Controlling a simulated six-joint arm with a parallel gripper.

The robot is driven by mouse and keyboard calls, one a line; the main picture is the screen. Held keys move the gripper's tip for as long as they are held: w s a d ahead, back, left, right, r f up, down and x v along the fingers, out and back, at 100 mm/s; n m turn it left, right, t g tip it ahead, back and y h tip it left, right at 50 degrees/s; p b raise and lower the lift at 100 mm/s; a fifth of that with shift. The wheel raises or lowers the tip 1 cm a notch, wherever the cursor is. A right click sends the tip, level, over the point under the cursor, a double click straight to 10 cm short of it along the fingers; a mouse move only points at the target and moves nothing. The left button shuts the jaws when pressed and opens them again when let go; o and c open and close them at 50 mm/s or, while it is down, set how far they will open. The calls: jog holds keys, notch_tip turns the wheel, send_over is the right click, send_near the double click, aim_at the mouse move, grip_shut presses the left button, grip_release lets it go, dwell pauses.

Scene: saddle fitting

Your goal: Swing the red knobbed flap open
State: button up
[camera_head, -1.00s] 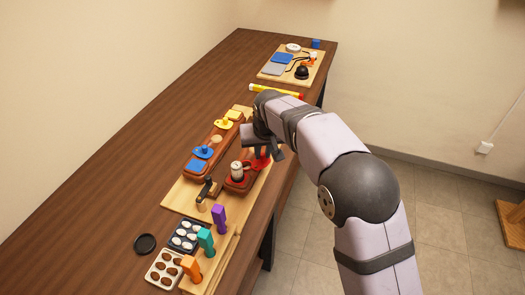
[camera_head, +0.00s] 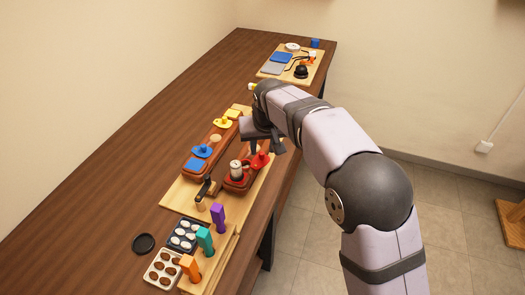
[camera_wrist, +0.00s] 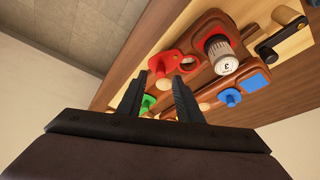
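The red knobbed flap (camera_head: 260,161) lies beside the red-edged recess (camera_head: 236,182) of a brown block. It also shows in the wrist view (camera_wrist: 168,66), swung to the side of the recess. A silver cylinder marked 3 (camera_wrist: 222,55) stands uncovered in that recess. My gripper (camera_head: 266,146) is above and close to the flap. In the wrist view my gripper (camera_wrist: 158,80) has its two dark fingers spread, with nothing seen held between them. The flap appears just beyond the fingertips; I cannot tell whether they touch.
A blue knobbed piece (camera_head: 203,152) and a yellow one (camera_head: 223,123) sit on the long block to the left. A black-handled latch (camera_head: 206,190) and upright purple (camera_head: 218,214), teal and orange pegs stand nearer. The table's left side is clear.

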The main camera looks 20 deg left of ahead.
jog(key=shift+b+v, duration=0.35)
jog(key=shift+v, duration=1.9)
jog(key=shift+d, duration=0.15)
jog(key=s+d+f+m+g+h+p, duration=0.1)
jog(key=s+d+f+m, duration=0.15)
jog(key=d, duration=0.85)
jog(key=s+d+f+m+g+h+p, duration=0.15)
jog(key=s+d, duration=0.25)
jog(key=d, duration=0.8)
jog(key=s+d+f+m, duration=0.1)
jog(key=s+d+f, duration=0.2)
jog(key=s+d, duration=0.3)
jog(key=s+d+f+g, duration=0.1)
jog(key=s+d+f, duration=0.2)
jog(key=s+d, duration=0.3)
jog(key=s, duration=0.5)
jog(key=shift+d+f+m+p, duration=0.2)
jog(key=shift+m+p, duration=0.2)
